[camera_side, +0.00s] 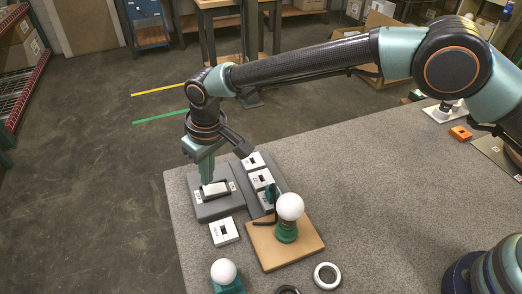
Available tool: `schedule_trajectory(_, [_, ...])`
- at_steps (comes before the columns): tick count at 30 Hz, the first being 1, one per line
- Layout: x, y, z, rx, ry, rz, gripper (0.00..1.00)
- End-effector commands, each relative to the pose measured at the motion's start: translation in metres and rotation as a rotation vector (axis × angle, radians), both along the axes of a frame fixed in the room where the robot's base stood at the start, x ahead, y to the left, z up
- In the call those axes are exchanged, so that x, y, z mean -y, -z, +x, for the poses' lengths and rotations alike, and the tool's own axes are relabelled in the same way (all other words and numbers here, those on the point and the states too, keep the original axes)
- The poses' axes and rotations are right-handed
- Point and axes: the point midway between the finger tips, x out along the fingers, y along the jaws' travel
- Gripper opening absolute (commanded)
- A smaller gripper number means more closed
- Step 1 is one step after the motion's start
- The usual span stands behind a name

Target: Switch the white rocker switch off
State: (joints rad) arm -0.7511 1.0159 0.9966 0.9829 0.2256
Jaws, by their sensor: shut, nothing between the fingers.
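The white rocker switch (215,189) sits on a grey base (216,209) near the far left corner of the table. My gripper (207,182) is shut and empty, pointing down. Its fingertips are at the left end of the rocker, and I cannot tell whether they touch it. The fingers hide part of the rocker's far left end. Which way the rocker is tilted is too small to tell.
A grey holder with several white blocks (261,179) stands right of the switch. A loose white block (224,232) lies in front. A wooden board (268,250) carries a white bulb (290,206) in a green socket. Another bulb (223,271) and a white ring (327,275) are nearer.

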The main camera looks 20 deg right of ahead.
Motion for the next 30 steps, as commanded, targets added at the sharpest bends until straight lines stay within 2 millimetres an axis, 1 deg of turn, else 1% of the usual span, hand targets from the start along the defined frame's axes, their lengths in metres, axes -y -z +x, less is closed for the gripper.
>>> schedule_trajectory(14, [0.0, 0.0002, 0.0, 0.0, 0.0, 0.0, 0.0])
schedule_trajectory(30, [-0.0001, 0.0075, 0.0001, 0.0, 0.0, 0.0, 0.0])
